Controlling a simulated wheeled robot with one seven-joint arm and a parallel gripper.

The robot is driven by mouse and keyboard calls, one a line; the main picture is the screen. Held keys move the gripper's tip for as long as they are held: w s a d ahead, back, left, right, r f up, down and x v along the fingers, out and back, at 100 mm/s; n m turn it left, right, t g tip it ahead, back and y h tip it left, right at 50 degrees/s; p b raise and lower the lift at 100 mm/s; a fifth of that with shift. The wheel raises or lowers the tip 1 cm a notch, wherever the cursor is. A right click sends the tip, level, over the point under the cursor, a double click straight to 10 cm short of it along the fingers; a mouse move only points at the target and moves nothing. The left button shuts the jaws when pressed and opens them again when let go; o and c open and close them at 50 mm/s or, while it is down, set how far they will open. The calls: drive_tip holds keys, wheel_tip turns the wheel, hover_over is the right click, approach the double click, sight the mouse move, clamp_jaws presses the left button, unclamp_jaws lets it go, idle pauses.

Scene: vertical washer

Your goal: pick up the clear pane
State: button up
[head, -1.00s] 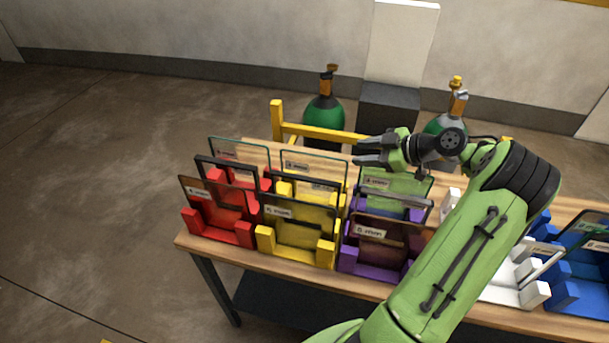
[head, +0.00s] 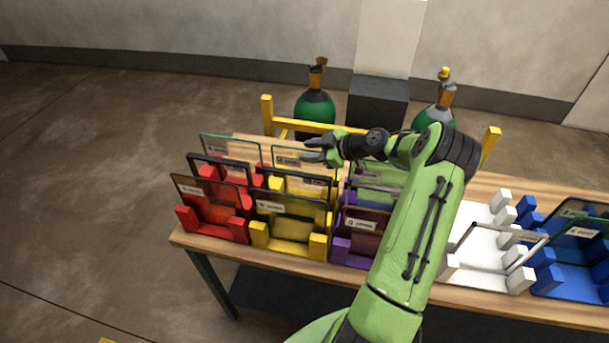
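Clear panes with thin greenish edges stand upright in the back row of the racks. One is behind the red rack (head: 230,147), one behind the yellow rack (head: 287,159), and one in the purple rack (head: 372,190), partly hidden by my arm. I cannot tell which one is meant. My gripper (head: 307,150) is open and points left. In the picture its fingers overlap the upper edge of the yellow rack's clear pane; whether they touch it I cannot tell. Nothing is seen between the fingers.
Darker panes (head: 285,209) stand in front of the clear ones. A white rack (head: 487,255) and a blue rack (head: 570,277) are at the right of the wooden table (head: 195,241). Behind the table are a yellow frame (head: 267,112) and green gas cylinders (head: 315,106).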

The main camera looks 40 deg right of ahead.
clamp_jaws()
drive_tip(key=shift+d+r, duration=0.1)
idle(1.1)
